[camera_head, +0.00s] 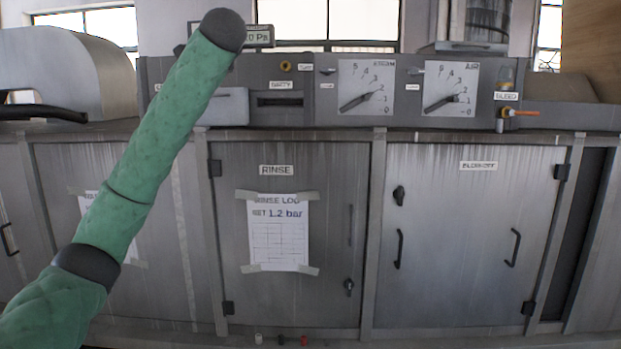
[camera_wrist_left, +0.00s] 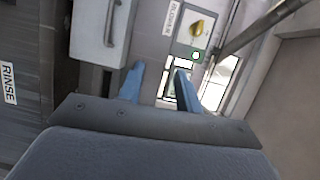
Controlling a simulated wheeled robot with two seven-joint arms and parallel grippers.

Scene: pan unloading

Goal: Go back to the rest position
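My left arm reaches up from the lower left across the head view, in front of the machine. Its upper end is near the top edge, and the gripper itself cannot be made out there. In the left wrist view my left gripper (camera_wrist_left: 158,84) shows two blue fingers set apart with nothing between them, so it is open and empty. Beyond the fingers is a grey panel surface, with no contact that I can see. My right arm and right gripper are not in view.
A grey machine bench has a rinse door (camera_head: 330,225), a blowoff door (camera_head: 468,265) and two gauges (camera_head: 365,88) (camera_head: 450,88). A yellow knob (camera_wrist_left: 197,27) and a pale box with a handle (camera_wrist_left: 96,35) show beyond my left gripper. Small items (camera_head: 281,340) lie at the bottom.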

